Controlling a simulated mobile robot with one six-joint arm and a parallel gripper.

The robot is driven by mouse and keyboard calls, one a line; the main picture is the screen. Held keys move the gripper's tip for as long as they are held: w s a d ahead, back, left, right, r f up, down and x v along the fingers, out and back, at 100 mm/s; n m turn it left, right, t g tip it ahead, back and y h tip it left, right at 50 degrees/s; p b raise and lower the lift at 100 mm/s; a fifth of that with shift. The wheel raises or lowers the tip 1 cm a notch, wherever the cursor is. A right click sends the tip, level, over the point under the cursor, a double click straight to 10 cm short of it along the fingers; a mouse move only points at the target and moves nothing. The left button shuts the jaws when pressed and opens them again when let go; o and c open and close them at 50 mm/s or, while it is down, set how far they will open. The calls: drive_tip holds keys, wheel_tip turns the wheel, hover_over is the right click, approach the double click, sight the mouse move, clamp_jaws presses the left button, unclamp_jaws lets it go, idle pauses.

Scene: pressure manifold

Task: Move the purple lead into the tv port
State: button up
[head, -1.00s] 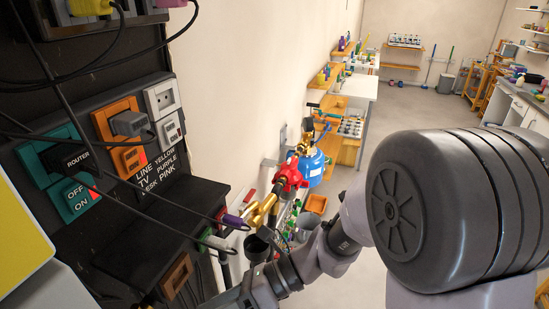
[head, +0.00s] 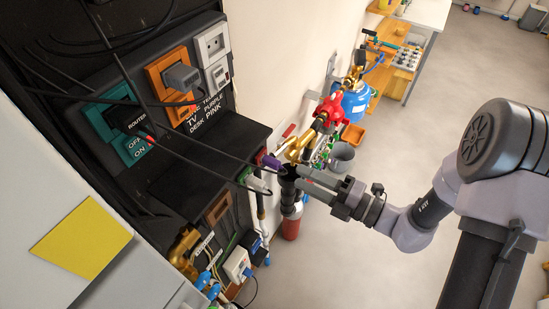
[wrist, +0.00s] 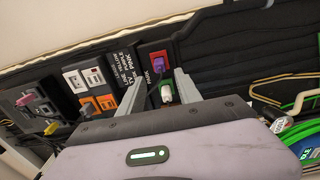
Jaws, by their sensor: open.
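The purple lead's plug (head: 269,160) sits at the outer end of a dark ledge, with a black cable running back from it; it also shows in the wrist view (wrist: 158,69). A white-green plug (head: 254,182) is just beside it, also visible in the wrist view (wrist: 167,94). My gripper (head: 294,177) is open and just right of both plugs, apart from them as far as I can tell. In the wrist view both plugs appear between its fingers. A label (head: 205,117) lists line, TV and desk with colours. I cannot tell which socket is the tv port.
An orange socket plate (head: 170,85) holds a grey plug, beside white sockets (head: 212,44). A teal router switch plate (head: 122,125) is left of them. Loose black cables cross the panel.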

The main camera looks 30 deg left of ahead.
sight(280, 166)
drive_tip(key=a, duration=0.6)
drive_tip(key=a+p, duration=0.1)
drive_tip(key=a, duration=0.2)
drive_tip(key=shift+w, duration=0.4)
idle(1.0)
clamp_jaws()
drive_tip(key=shift+d, duration=0.25)
idle(1.2)
drive_tip(key=shift+s+d, duration=0.15)
drive_tip(key=shift+d, duration=1.25)
drive_tip(key=shift+s+d, duration=0.1)
drive_tip(key=shift+d, duration=1.3)
